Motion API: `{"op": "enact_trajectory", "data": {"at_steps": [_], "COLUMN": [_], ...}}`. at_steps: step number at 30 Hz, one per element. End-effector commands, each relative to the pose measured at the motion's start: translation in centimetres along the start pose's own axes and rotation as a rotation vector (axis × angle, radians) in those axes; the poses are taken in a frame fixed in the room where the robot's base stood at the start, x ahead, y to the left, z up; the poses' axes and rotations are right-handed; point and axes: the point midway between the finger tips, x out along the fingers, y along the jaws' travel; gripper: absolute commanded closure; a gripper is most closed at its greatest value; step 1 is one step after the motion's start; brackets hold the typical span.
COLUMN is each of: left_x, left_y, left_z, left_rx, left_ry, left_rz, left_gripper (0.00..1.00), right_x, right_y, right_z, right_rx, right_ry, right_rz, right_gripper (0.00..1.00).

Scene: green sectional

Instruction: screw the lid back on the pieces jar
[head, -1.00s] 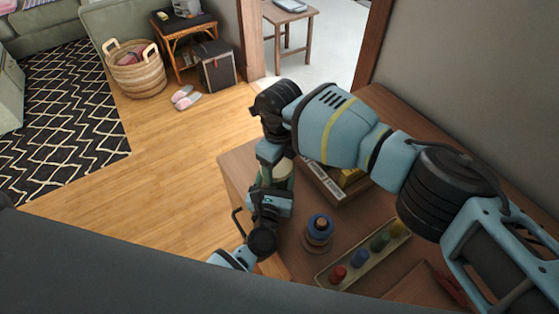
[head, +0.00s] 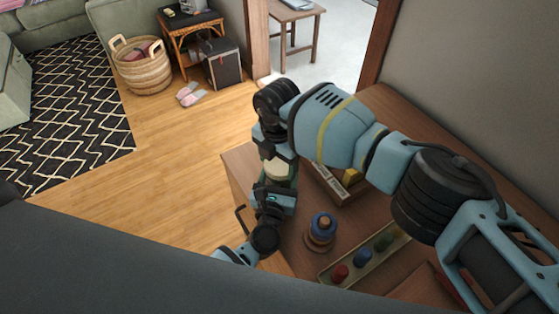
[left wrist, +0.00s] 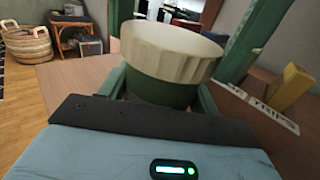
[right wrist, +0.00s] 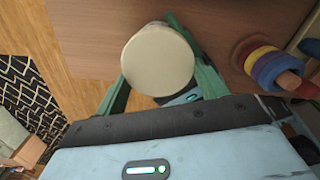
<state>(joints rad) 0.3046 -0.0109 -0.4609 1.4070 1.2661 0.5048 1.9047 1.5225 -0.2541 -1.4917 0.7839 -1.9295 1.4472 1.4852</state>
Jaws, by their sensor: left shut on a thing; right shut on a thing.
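The pieces jar (left wrist: 160,92) is green and stands upright between the fingers of my left gripper (head: 277,189), which is shut on it. In the right wrist view the lid's round top (right wrist: 158,60) shows between those fingers. In the head view the lid (head: 278,170) shows as a small patch between the two grippers.
On the wooden table (head: 297,262) stand a stacking-ring toy (head: 321,231) and a long tray (head: 358,262) with coloured pegs. A wall closes the right side; open floor lies left.

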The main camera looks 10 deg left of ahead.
Motion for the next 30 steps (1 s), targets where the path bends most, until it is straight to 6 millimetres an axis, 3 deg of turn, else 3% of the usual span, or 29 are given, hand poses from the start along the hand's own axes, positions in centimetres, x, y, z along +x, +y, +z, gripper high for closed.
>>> {"op": "enact_trajectory", "data": {"at_steps": [21, 30], "left_x": [-0.04, -0.04], "left_y": [0.12, 0.13], "left_z": [-0.19, -0.20], "left_rx": [0.001, 0.001], "left_ry": [0.004, 0.004], "left_rz": [0.002, 0.002], "left_gripper": [1.00, 1.00], "right_x": [-0.04, -0.04], "right_y": [1.06, 1.13], "right_z": [0.67, 0.88], "right_rx": [1.240, 1.480], "right_ry": [-0.001, 0.000], "right_rz": [0.001, 0.001], "right_gripper": [0.50, 0.50]}}
